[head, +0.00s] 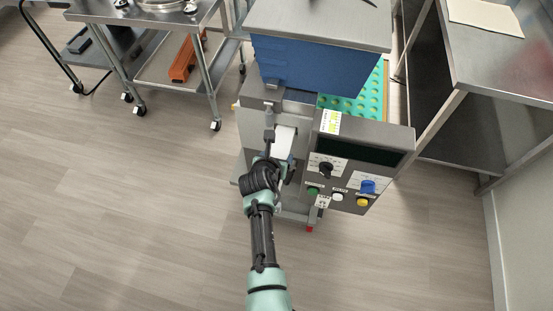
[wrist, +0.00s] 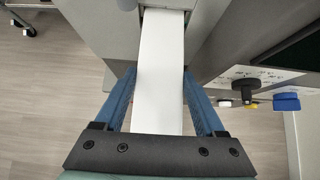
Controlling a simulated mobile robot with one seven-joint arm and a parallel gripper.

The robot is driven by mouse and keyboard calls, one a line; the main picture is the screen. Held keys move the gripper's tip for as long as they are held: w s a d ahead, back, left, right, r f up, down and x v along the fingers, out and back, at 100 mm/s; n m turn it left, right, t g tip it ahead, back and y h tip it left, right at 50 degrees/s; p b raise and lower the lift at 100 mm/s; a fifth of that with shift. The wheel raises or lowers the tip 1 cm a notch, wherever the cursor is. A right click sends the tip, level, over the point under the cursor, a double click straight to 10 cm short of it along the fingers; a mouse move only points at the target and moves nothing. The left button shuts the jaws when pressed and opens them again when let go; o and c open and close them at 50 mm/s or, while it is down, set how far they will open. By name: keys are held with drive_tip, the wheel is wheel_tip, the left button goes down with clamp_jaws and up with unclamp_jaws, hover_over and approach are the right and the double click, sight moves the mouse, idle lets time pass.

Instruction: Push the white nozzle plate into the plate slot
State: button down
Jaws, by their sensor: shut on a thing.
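The white nozzle plate (wrist: 160,70) is a long flat strip lying lengthwise between my blue fingers in the wrist view. Its far end meets the plate slot (wrist: 166,6) in the grey machine at the top; how deep it sits cannot be told. In the head view the plate (head: 284,143) shows as a short white piece at the machine's front left. My gripper (wrist: 159,78) is shut on the plate, one finger along each long edge. In the head view my gripper (head: 277,163) is partly hidden by my wrist, and the slot cannot be made out clearly.
The machine's control panel (head: 350,165), with knobs and buttons, stands just right of my gripper. A blue hopper (head: 315,65) rises behind, with a green mold tray (head: 365,100) beside it. A steel cart (head: 155,65) is at upper left. The floor at left is clear.

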sight(285, 133)
drive_tip(key=shift+w+d+b, duration=0.4)
drive_tip(key=shift+w+b, duration=0.65)
drive_tip(key=shift+w, duration=0.2)
drive_tip(key=shift+w+d+b, duration=0.45)
drive_tip(key=shift+w+b, duration=0.55)
drive_tip(key=shift+w, duration=0.25)
drive_tip(key=shift+w+d+b, duration=0.4)
drive_tip(key=shift+w+b, duration=0.65)
drive_tip(key=shift+w, duration=0.2)
drive_tip(key=shift+r, duration=0.1)
drive_tip(key=shift+s+a+p, duration=0.1)
drive_tip(key=shift+s+p, duration=0.1)
drive_tip(key=shift+p, duration=0.2)
drive_tip(key=shift+w, duration=0.1)
drive_tip(key=shift+w, duration=0.1)
